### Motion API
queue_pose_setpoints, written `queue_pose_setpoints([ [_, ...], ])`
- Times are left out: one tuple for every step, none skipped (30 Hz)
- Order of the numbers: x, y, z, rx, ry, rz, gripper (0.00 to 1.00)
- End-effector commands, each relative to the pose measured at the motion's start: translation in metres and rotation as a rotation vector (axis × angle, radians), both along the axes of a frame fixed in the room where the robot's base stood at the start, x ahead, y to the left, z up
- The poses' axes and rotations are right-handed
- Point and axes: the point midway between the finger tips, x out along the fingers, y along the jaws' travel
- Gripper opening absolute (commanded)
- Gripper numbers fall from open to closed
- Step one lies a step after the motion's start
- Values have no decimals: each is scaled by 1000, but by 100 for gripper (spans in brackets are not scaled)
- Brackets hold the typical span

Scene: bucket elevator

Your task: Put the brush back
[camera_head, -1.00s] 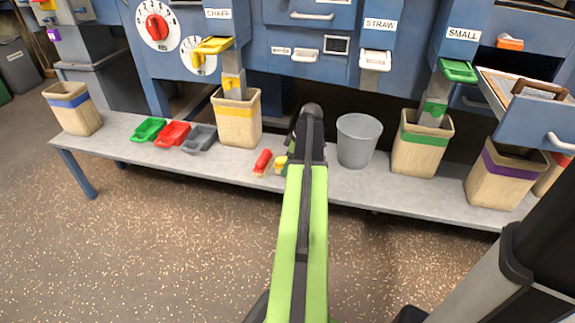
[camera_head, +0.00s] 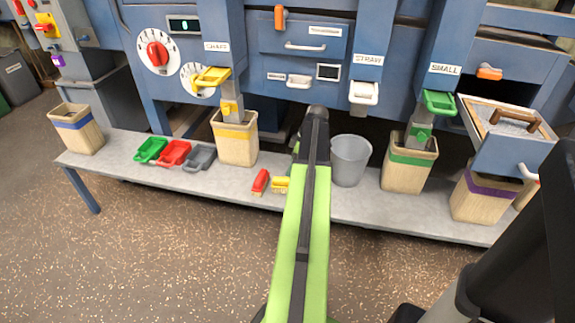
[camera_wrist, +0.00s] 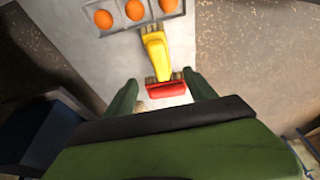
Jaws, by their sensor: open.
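A red brush (camera_head: 260,181) and a yellow brush (camera_head: 281,185) lie near each other on the grey bench, left of my arm. In the wrist view a yellow handle (camera_wrist: 155,50) with tan bristles lies just beyond a red piece (camera_wrist: 167,89). My gripper (camera_wrist: 160,82) is open, with one green finger on each side of the red piece. Whether the fingers touch it I cannot tell. In the head view my gripper is hidden behind my own arm.
A grey bucket (camera_head: 350,160) stands right of my arm. A bin with a yellow band (camera_head: 235,134) stands left, beside grey (camera_head: 200,157), red (camera_head: 174,153) and green (camera_head: 150,149) scoops. A bin with a green band (camera_head: 408,158) stands further right. Blue machinery rises behind the bench.

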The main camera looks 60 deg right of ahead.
Motion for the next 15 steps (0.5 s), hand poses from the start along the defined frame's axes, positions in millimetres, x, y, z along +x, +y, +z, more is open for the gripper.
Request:
queue_pose_setpoints([
  [-2,-1,12,0,0,0,65],
  [-3,-1,13,0,0,0,65],
  [-4,-1,13,0,0,0,65],
  [-4,-1,13,0,0,0,65],
  [-4,-1,12,0,0,0,65],
  [-4,-1,11,0,0,1,65],
  [-4,-1,11,0,0,1,65],
  [-4,-1,10,0,0,1,65],
  [-4,-1,10,0,0,1,65],
  [-4,-1,10,0,0,1,65],
  [-4,-1,10,0,0,1,65],
  [-3,0,10,1,1,0,65],
  [1,3,10,2,3,1,65],
  [7,9,10,5,7,0,65],
  [20,22,9,11,17,-1,65],
])
